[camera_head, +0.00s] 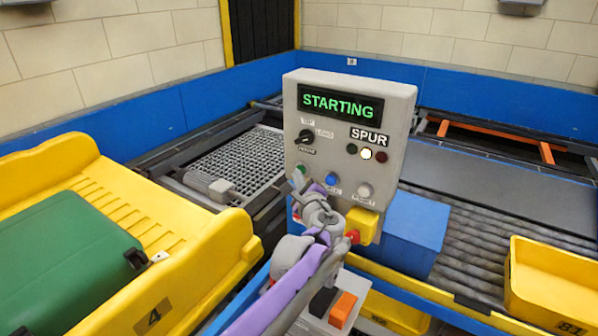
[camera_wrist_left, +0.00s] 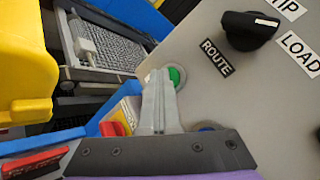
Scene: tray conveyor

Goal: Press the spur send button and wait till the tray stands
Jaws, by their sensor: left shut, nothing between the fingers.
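The grey spur control panel (camera_head: 352,120) stands in the middle of the head view. Its display (camera_head: 340,104) reads "STARTING" in green, and the middle lamp (camera_head: 366,154) glows. My left gripper (camera_head: 300,178) is shut and empty, its fingertips at the green button (camera_wrist_left: 177,76) in the left wrist view. The tips overlap the button's edge; I cannot tell whether they press it. A blue button (camera_head: 332,179) and a white button (camera_head: 364,189) sit to the right. The yellow tray 4 (camera_head: 190,270) at left holds a green suitcase (camera_head: 70,265). My right gripper is out of view.
The black route knob (camera_head: 305,136) is above the buttons. A red stop button on a yellow block (camera_head: 365,223) is close to my left wrist. Behind are a blue box (camera_head: 412,232), a roller conveyor (camera_head: 470,235) and another yellow tray (camera_head: 555,290). A mesh deck (camera_head: 240,158) is left.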

